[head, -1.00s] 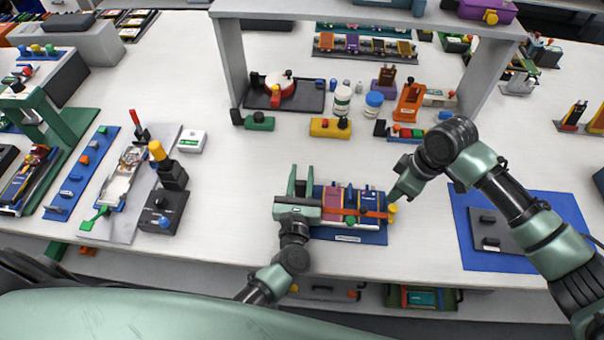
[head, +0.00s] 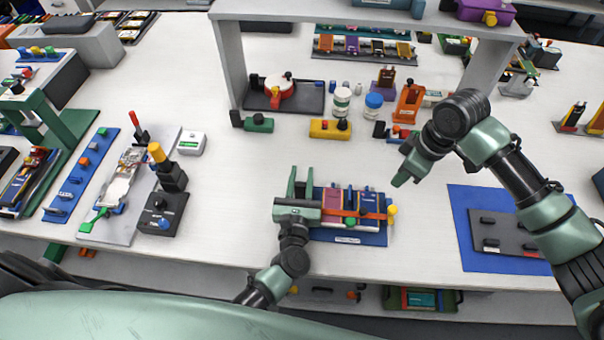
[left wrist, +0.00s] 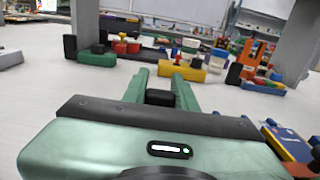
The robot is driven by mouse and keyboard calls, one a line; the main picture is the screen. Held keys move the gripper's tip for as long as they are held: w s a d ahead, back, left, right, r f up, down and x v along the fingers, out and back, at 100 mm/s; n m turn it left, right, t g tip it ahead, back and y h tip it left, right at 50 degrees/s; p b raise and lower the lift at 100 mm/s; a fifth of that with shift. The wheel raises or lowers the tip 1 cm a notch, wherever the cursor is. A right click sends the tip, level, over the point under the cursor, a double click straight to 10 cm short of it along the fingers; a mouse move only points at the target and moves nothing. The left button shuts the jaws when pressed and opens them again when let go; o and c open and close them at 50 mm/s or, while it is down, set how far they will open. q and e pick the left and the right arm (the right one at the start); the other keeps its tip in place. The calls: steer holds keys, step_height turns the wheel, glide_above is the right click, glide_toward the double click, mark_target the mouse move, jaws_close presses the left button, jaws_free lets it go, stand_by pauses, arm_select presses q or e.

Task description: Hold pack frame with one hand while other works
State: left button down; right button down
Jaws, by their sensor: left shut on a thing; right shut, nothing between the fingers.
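The pack frame (head: 347,239) is a blue tray near the table's front edge. Purple and blue pouch cells (head: 332,199) stand in it, with an orange bar (head: 372,215) across them and a yellow knob (head: 392,210) at the right end. My left gripper (head: 300,184) is at the frame's left end, shut on a small dark block that shows between its fingers in the left wrist view (left wrist: 160,98). The block looks like a grip of the frame; its join is hidden. My right gripper (head: 401,181) is shut and empty, above and right of the frame, apart from it.
A yellow block (head: 330,128), a green block (head: 259,123) and an orange stand (head: 409,103) are behind the frame. A black control box (head: 160,211) stands to the left. A blue mat (head: 463,200) with a dark plate lies to the right. The table between control box and frame is clear.

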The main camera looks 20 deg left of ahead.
arm_select(q)
steer(key=c, duration=1)
jaws_free()
steer(key=shift+c, duration=0.2)
